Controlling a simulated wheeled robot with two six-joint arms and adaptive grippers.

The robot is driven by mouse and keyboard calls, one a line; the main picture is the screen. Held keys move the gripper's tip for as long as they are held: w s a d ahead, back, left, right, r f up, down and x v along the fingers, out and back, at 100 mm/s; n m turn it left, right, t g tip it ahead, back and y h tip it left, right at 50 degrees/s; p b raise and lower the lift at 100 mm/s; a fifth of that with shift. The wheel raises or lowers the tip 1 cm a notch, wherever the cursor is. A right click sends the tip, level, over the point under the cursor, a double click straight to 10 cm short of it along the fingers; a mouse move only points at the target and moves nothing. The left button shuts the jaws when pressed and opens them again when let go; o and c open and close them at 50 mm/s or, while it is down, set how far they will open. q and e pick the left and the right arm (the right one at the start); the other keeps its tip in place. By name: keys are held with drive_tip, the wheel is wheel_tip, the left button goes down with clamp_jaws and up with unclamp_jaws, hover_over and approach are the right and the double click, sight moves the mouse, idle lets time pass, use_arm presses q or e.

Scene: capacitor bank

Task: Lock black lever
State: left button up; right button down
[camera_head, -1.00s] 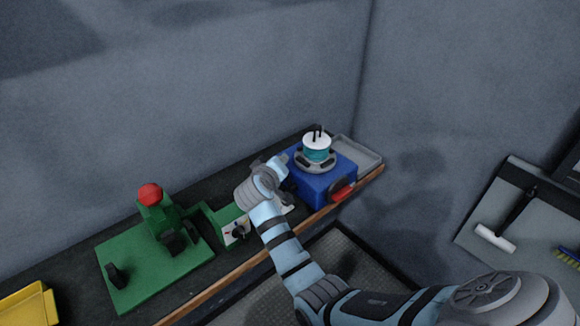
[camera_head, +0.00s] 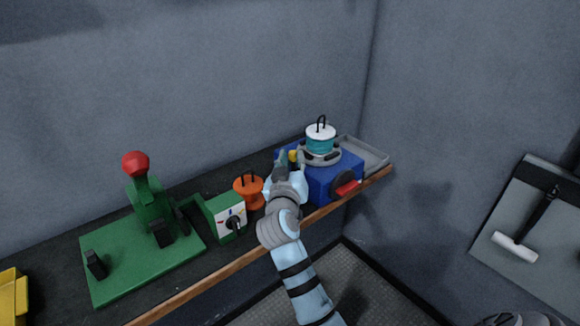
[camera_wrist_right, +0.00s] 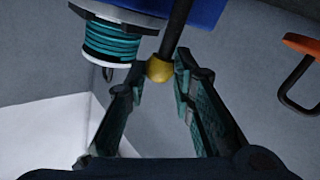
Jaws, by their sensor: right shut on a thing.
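The black lever (camera_wrist_right: 175,30) shows in the wrist view as a dark rod with a yellow ball (camera_wrist_right: 159,69) at its end, beside the blue box. The yellow ball also shows in the head view (camera_head: 293,156). My right gripper (camera_head: 289,157) is at the left side of the blue box (camera_head: 330,178). In the wrist view its fingers (camera_wrist_right: 157,84) are on both sides of the ball, closed on it. The lever's rod is mostly hidden in the head view. My left gripper is not in view.
A teal coil (camera_head: 321,140) stands on the blue box, with a grey tray (camera_head: 365,153) behind. An orange spool (camera_head: 249,191), a dial box (camera_head: 228,217) and a green press (camera_head: 150,210) stand left of my gripper. A wooden edge (camera_head: 200,293) borders the bench.

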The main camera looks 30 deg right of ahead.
drive_tip(key=shift+r, duration=0.25)
drive_tip(key=c, duration=1.6)
unclamp_jaws()
drive_tip(key=shift+d, duration=0.1)
drive_tip(key=shift+c, duration=0.2)
drive_tip(key=shift+o, duration=1.4)
drive_tip(key=shift+s+d+f, duration=0.1)
wheel_tip(320, 180, up, 10)
drive_tip(key=shift+d+f, duration=0.1)
